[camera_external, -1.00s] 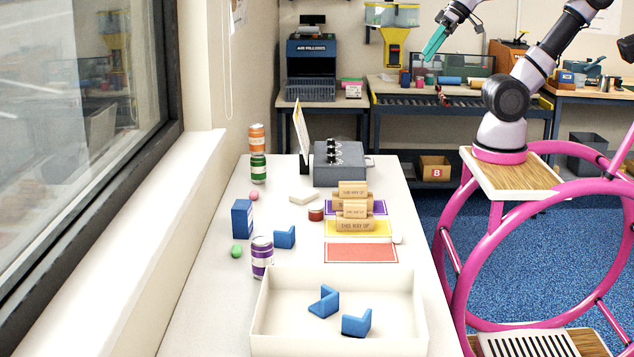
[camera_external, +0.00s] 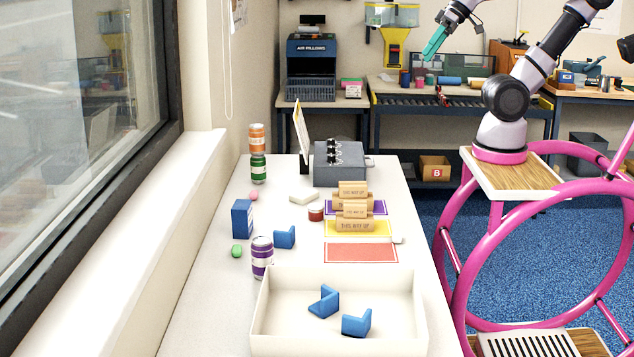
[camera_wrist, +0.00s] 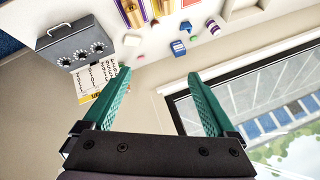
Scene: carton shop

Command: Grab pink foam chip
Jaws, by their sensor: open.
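The pink foam chip (camera_external: 254,196) is a small rounded piece on the white table, left of a white block (camera_external: 304,197) and behind a blue box (camera_external: 242,219). In the wrist view a tiny pink spot (camera_wrist: 140,57) near the table edge appears to be the chip. My gripper (camera_external: 433,45) is raised high at the upper right, far from the chip. Its teal fingers stand apart with nothing between them, as the wrist view also shows (camera_wrist: 158,74).
A green chip (camera_external: 237,251), a purple can (camera_external: 262,258) and stacked orange and green cans (camera_external: 257,153) stand nearby. A grey box with knobs (camera_external: 339,166) and stamps (camera_external: 355,226) are to the right. A white tray (camera_external: 425,313) with blue corner pieces is in front. The window side borders the table.

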